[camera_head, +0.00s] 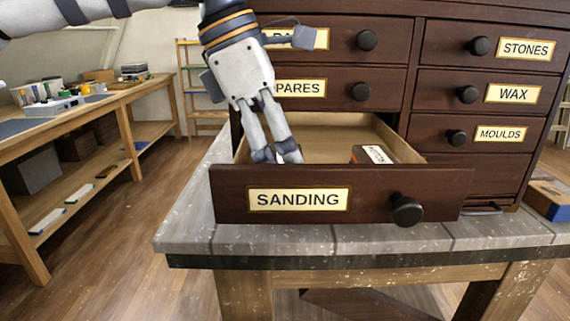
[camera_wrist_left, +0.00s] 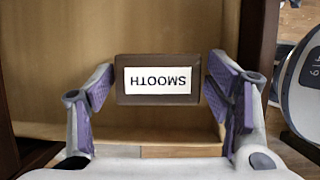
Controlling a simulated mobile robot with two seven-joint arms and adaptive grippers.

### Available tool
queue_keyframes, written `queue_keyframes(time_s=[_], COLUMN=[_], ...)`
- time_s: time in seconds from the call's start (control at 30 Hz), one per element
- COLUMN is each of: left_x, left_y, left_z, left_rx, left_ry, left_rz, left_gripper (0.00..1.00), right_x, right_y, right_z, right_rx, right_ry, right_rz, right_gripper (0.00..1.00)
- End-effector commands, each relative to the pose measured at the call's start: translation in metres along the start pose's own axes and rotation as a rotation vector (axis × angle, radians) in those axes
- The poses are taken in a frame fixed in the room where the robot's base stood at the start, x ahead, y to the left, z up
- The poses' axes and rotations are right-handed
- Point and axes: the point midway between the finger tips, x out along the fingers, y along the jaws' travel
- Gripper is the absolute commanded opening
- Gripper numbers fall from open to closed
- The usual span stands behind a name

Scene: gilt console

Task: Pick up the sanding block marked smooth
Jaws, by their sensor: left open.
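The sanding block marked SMOOTH (camera_wrist_left: 158,98) is dark brown with a white label, which reads upside down in the left wrist view. It lies between the two spread fingers of my left gripper (camera_wrist_left: 160,82), with a small gap visible on each side. In the head view my left gripper (camera_head: 277,156) points down into the open SANDING drawer (camera_head: 225,195), at its left part. The smooth block is hidden there behind the drawer front and fingers. Another labelled block (camera_head: 374,154) sits in the drawer's right part; its label is not clearly readable. My right gripper is not in view.
The drawer stands out from a dark cabinet (camera_head: 487,105) on a grey worn bench top (camera_head: 190,215). Closed drawers marked STONES, WAX and MOULDS are at right. A wooden side bench (camera_head: 95,105) with small items stands at left. A box (camera_head: 549,198) lies at the right edge.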

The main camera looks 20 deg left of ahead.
Motion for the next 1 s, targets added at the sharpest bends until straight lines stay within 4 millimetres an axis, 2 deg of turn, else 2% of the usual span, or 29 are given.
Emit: queue_keyframes(time_s=[0.23,0.4,0.77,0.9,1.0], left_x=[0.004,0.004,-0.002,-0.025,-0.045], left_y=[0.0,0.0,0.001,0.001,-0.018], left_z=[0.0,0.0,0.003,0.013,0.031], left_rx=[0.0,0.0,0.001,0.0,0.006], left_ry=[-0.001,0.0,0.0,-0.002,-0.002], left_rz=[0.001,0.001,0.001,0.003,0.007], left_gripper=[0.7,0.34,0.34,0.34,0.34], right_x=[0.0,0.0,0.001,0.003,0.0], right_y=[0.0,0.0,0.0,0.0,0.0], right_z=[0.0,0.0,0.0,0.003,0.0], right_rx=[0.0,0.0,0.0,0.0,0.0], right_ry=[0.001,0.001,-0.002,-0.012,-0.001], right_rz=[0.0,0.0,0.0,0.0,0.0], right_gripper=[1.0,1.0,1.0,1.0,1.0])
